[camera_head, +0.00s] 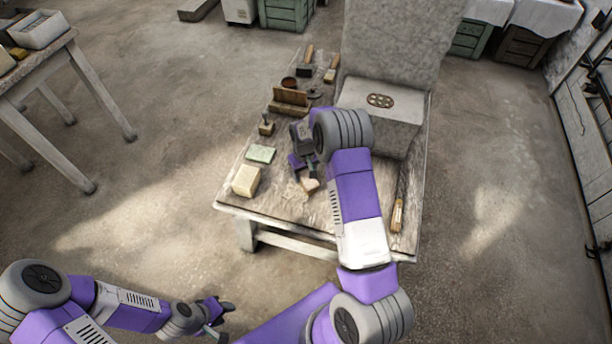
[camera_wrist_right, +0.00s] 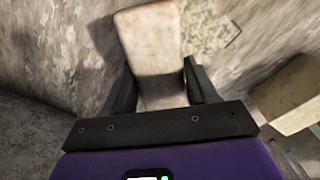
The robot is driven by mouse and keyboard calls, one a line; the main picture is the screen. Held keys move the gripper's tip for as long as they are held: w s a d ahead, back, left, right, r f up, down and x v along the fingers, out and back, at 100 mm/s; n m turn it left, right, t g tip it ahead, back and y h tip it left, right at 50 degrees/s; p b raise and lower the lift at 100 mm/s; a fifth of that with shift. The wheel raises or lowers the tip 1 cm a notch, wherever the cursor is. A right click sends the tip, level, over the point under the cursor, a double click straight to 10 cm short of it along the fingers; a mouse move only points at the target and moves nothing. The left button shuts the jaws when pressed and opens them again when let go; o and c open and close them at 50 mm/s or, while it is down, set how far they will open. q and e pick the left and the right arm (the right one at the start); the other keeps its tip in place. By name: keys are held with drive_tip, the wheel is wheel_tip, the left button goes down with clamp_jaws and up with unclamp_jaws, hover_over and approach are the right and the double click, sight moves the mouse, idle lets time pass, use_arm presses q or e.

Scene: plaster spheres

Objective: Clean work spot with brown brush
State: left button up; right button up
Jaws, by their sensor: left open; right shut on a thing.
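My right gripper (camera_head: 309,178) is over the front middle of the worktable (camera_head: 290,209). It is shut on a pale brown block-shaped thing, seemingly the brown brush (camera_head: 310,185). In the right wrist view the brush (camera_wrist_right: 150,45) sits between the two dark fingers; bristles cannot be made out. A speckled, dusty patch with a thin dark corner line, seemingly the work spot (camera_wrist_right: 208,30), lies beside the brush. My left gripper (camera_head: 224,313) is open and empty, low in front of the table.
A cream block (camera_head: 246,181) and a green pad (camera_head: 261,154) lie left of my right gripper. A wooden holder (camera_head: 289,101) and wooden-handled tools (camera_head: 332,68) lie farther back. A large plaster block (camera_head: 395,120) stands behind right. A wooden-handled tool (camera_head: 397,216) lies at the right edge.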

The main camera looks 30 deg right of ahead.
sight(311, 182)
drive_tip(key=shift+s+r+p, duration=0.85)
drive_tip(key=shift+s, duration=0.25)
drive_tip(key=shift+f, duration=0.1)
drive_tip(key=shift+a+f+b, duration=0.1)
drive_tip(key=shift+f+b, duration=0.5)
drive_tip(key=shift+f, duration=0.2)
drive_tip(key=shift+s, duration=0.1)
drive_tip(key=shift+s+r, duration=0.15)
drive_tip(key=shift+s, duration=0.25)
drive_tip(key=shift+s+p, duration=0.3)
drive_tip(key=shift+s, duration=0.3)
